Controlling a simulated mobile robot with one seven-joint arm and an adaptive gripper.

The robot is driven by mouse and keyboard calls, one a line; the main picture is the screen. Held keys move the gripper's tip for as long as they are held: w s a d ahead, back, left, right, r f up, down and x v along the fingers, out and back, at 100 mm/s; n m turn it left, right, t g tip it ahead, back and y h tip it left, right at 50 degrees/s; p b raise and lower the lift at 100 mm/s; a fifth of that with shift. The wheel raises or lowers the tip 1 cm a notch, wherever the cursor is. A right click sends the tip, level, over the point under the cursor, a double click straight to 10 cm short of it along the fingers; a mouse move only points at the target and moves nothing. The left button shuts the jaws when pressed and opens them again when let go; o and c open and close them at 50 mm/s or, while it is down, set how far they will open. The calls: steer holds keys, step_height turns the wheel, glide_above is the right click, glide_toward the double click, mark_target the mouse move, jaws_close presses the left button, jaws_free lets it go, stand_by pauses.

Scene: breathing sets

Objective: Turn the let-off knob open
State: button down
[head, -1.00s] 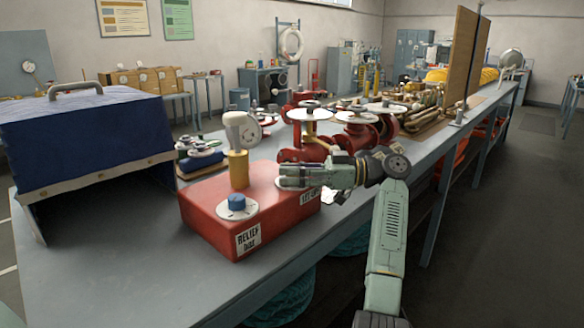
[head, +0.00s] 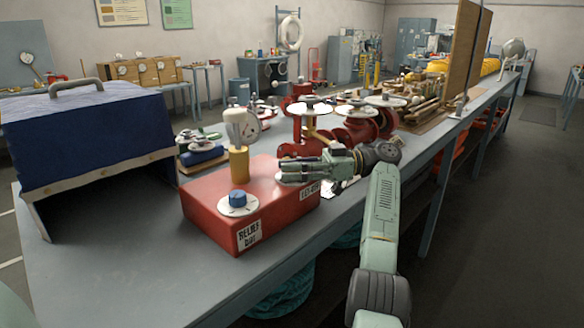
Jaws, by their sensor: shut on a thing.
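A red box (head: 205,205) sits on the grey bench. Its near corner carries a blue knob (head: 237,198) on a white dial, above a label reading RELIEF. A second label (head: 309,191), partly covered and seeming to read LET-OFF, is on the box's right side. My gripper (head: 284,172) reaches in from the right, low over the box top just above that label. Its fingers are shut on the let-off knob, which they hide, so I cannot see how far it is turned.
A blue-covered hood (head: 90,135) with a handle stands at the left of the bench. Red valves with white handwheels (head: 385,101) are behind my gripper. A tall brown board (head: 466,50) stands farther right. The bench front is clear.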

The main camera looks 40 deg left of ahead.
steer(key=shift+s+f, duration=0.1)
steer(key=shift+f, duration=0.05)
steer(key=c, duration=1.2)
jaws_free()
step_height(320, 180, up, 10)
steer(key=shift+r, duration=0.1)
